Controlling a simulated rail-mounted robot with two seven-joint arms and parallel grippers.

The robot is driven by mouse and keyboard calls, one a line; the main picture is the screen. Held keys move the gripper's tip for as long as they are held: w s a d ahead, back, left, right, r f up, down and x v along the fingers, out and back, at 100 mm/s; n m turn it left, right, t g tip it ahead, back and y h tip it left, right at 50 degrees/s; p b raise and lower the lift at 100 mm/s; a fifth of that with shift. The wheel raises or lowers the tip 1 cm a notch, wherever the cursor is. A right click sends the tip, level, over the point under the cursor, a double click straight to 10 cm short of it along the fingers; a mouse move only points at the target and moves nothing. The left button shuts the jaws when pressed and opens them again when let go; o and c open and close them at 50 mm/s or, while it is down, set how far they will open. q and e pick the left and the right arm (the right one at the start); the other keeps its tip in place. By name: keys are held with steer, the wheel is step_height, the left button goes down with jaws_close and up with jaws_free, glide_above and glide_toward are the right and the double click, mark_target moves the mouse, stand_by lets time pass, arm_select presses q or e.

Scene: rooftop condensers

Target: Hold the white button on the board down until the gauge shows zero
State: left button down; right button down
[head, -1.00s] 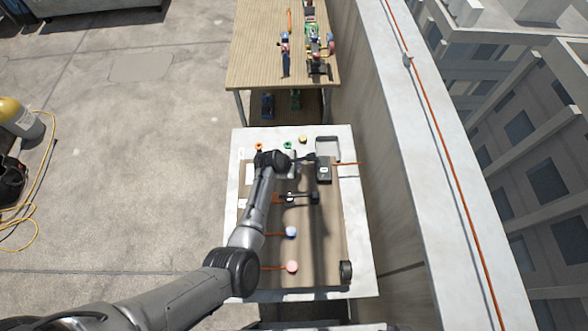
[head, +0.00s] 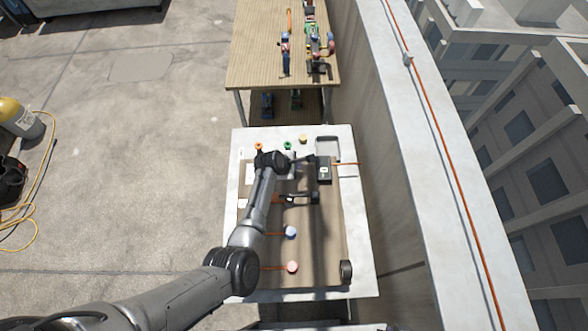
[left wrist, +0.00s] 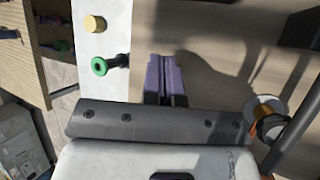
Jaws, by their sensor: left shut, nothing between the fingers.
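My left gripper (head: 308,158) reaches over the far part of the board (head: 318,255). In the left wrist view its purple fingers (left wrist: 163,78) are shut together with nothing between them, over a bare, partly shaded stretch of board. A white round piece (left wrist: 265,108) with an orange part at its middle sits right of the fingers, apart from them; I cannot tell if it is the white button. A dark box with a small pale face (head: 325,173), perhaps the gauge, stands right of the gripper. Its reading is too small to make out. My right gripper is not in view.
Orange, green (head: 287,145) and yellow (head: 303,138) pieces line the board's far side. Blue (head: 291,232) and pink (head: 292,267) balls on orange stalks lie nearer. A dark shape (head: 300,197) lies mid-board. A parapet (head: 440,180) borders the right; a wooden table (head: 260,60) stands beyond.

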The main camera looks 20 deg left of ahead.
arm_select(q)
steer(key=shift+f, duration=0.15)
stand_by(0.4)
steer(key=shift+f+b, duration=0.3)
steer(key=shift+f, duration=0.05)
stand_by(0.4)
stand_by(0.8)
stand_by(0.8)
stand_by(0.7)
stand_by(0.6)
steer(key=shift+r+p, duration=0.4)
steer(key=shift+p, duration=0.1)
steer(key=shift+r+p, duration=0.55)
steer(key=shift+p, duration=0.1)
